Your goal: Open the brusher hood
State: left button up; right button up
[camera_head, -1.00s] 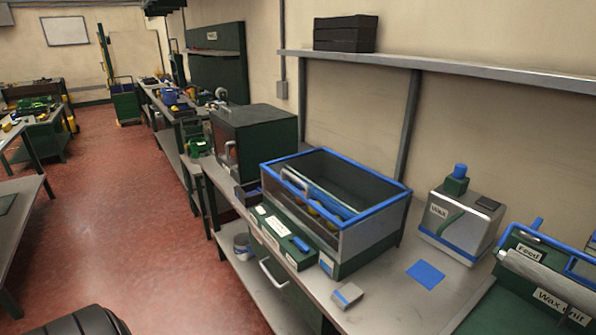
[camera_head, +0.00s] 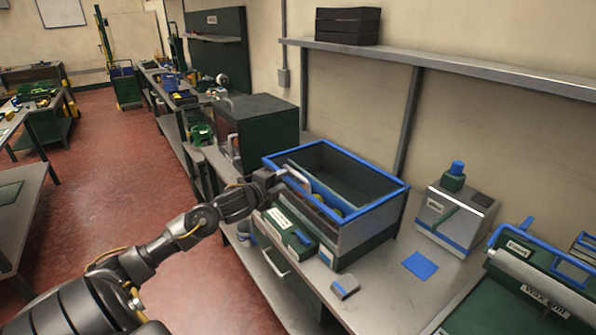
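The brusher (camera_head: 375,232) stands on the bench at centre right, a dark box with a blue-edged hood (camera_head: 365,160) on top. The hood's middle looks clear or empty; I see into the dark inside, where part of a yellow or orange object shows. A pale curved handle (camera_head: 297,176) is at the hood's front left. My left gripper (camera_head: 273,179) is at the brusher's front left corner, close beside the handle. I cannot tell whether it touches the handle or how far its fingers are apart. My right gripper is out of view.
A green control panel (camera_head: 289,233) sits in front of the brusher, below my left gripper. A dark green box machine (camera_head: 265,120) stands to its left. A wax machine (camera_head: 453,215) and a wax unit (camera_head: 530,285) stand to the right. A shelf (camera_head: 450,65) runs above.

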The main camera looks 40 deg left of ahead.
aim_at(294, 174)
pick_arm(q)
jog(key=w+p, duration=0.1)
jog(key=w, duration=0.2)
jog(key=w+f, duration=0.1)
jog(key=w, duration=0.2)
jog(key=w+a+p, duration=0.1)
jog(key=w, duration=0.2)
jog(key=shift+w+a+f+p, duration=0.1)
jog(key=shift+w+f+p, duration=0.2)
jog(key=shift+f, duration=0.1)
jog(key=shift+w+f, duration=0.2)
jog(key=shift+w, duration=0.35)
jog(key=shift+c, duration=0.2)
grip_shut()
